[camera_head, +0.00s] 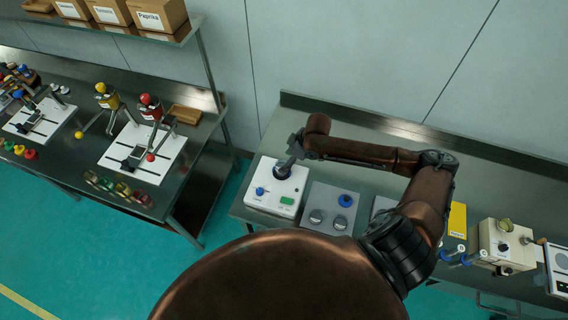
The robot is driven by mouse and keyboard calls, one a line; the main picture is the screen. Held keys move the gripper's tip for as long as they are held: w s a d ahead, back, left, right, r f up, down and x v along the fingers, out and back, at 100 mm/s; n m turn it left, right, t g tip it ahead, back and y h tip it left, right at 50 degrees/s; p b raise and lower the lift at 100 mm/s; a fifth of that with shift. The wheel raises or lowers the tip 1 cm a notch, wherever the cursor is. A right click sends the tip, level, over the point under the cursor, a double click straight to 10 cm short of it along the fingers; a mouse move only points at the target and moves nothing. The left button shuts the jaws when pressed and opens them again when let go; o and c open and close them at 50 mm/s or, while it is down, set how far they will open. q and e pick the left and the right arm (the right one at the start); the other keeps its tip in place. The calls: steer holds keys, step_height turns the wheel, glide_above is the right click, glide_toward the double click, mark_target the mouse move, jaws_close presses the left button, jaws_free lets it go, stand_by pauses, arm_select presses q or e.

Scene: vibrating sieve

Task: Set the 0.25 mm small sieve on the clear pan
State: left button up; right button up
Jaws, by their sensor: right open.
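My right gripper (288,161) reaches in over the white device (268,203) on the right-hand bench. It is open, with its fingers just above or at a dark round piece (283,172) on top of that device; I cannot tell whether they touch. A grey plate (327,198) to the right of the device carries two round metal-topped pieces (317,216) and (340,222), which look like small sieves, and a blue round piece (345,200). Mesh labels are too small to read. I cannot make out the clear pan for certain. My left gripper is not in view.
My arm hides part of the right bench (420,143). A yellow box (457,220) and a beige machine (503,243) stand farther right. The bench's back strip is clear. A left table (183,98) holds white boards and bottles, with a floor gap between.

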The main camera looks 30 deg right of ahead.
steer(key=v, duration=0.8)
steer(key=shift+r, duration=0.1)
